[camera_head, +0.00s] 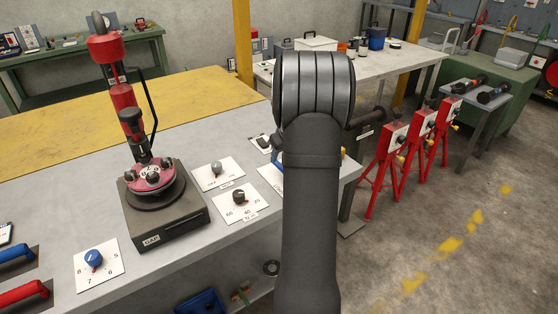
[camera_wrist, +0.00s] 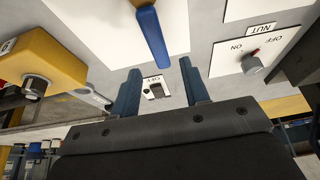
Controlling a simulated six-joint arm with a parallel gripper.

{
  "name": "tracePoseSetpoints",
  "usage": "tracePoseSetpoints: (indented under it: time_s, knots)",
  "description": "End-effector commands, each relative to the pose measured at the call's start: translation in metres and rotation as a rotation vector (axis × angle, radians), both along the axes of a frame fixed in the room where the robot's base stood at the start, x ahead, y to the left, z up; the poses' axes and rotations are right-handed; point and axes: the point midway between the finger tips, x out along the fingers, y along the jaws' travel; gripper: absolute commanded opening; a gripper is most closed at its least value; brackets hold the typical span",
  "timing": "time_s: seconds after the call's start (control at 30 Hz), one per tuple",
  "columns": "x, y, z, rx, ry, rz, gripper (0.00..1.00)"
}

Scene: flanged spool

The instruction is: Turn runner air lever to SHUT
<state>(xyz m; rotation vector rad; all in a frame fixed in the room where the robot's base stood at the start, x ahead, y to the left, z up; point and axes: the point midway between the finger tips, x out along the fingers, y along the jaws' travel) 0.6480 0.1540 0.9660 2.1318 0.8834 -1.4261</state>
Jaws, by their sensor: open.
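A lever with a blue handle (camera_wrist: 151,34) lies over a white plate (camera_wrist: 178,22) at the top of the wrist view. Its name is not readable, so I cannot confirm that it is the runner air lever. My gripper (camera_wrist: 160,68) is open, with one blue finger on each side of the picture line of the handle's end. No contact shows, and I cannot tell the depth gap. In the head view my dark arm hides the gripper and most of the lever's area.
A small black switch (camera_wrist: 156,91) marked OFF shows between the fingers. The NUT knob (camera_wrist: 251,65) is at right, and a yellow block (camera_wrist: 45,62) with a bolt at left. In the head view a red spool machine (camera_head: 149,178) stands on the bench, near dial plates (camera_head: 240,204).

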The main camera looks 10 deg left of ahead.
Motion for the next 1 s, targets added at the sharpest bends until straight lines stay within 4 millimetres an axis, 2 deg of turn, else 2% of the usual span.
tracePoseSetpoints:
  time_s: [0.1, 0.3, 0.63, 0.67, 0.87, 1.0]
  knots:
    - [0.006, 0.006, -0.020, 0.000, 0.002, -0.001, 0.42]
    - [0.011, 0.011, -0.037, 0.001, 0.000, -0.001, 0.42]
    - [0.012, 0.012, -0.040, 0.000, -0.001, -0.001, 0.42]
    - [0.012, 0.012, -0.040, 0.000, -0.001, -0.001, 0.40]
    - [0.012, 0.012, -0.040, 0.000, -0.001, 0.000, 0.01]
    - [0.012, 0.012, -0.039, 0.000, -0.001, 0.000, 0.00]
